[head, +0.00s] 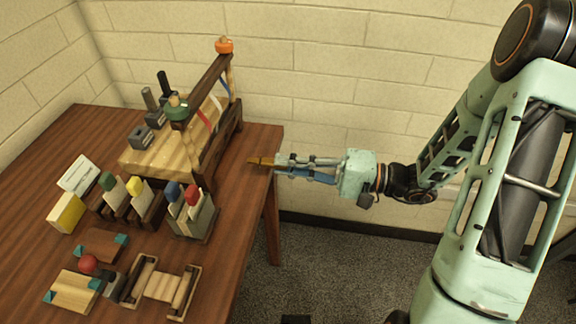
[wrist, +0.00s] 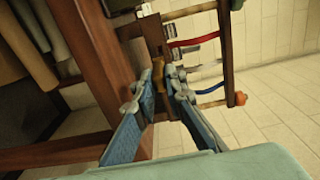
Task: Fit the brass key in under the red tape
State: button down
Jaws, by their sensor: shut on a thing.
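The brass key (head: 260,161) is held in the fingertips of my gripper (head: 279,163), which is shut on it, and points left over the table's right edge. In the wrist view the key (wrist: 158,73) shows between the fingertips (wrist: 157,90), mostly hidden by them. The red tape (head: 204,119) is a strip on the wooden frame (head: 208,92), up and left of my gripper. It also shows in the wrist view (wrist: 186,43), beyond the key and apart from it. How the tape's ends are fixed is too small to tell.
White and blue tapes (head: 225,87) sit beside the red one. An orange knob (head: 224,45) tops the frame's far post. Holders with coloured stoppers (head: 190,215), blocks and a small wooden rack (head: 160,287) crowd the table's left and front.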

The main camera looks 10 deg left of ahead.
aim_at(261, 162)
jog(key=shift+f+b, duration=0.15)
jog(key=shift+b, duration=0.15)
jog(key=shift+w+a+b, duration=0.2)
jog(key=shift+a+b, duration=0.4)
jog(key=shift+a, duration=2.2)
jog(key=shift+b, duration=0.7)
jog(key=shift+w+a+b, duration=0.15)
jog(key=shift+a+b, duration=0.35)
jog(key=shift+a, duration=1.35)
jog(key=c, duration=1.9)
grip_release()
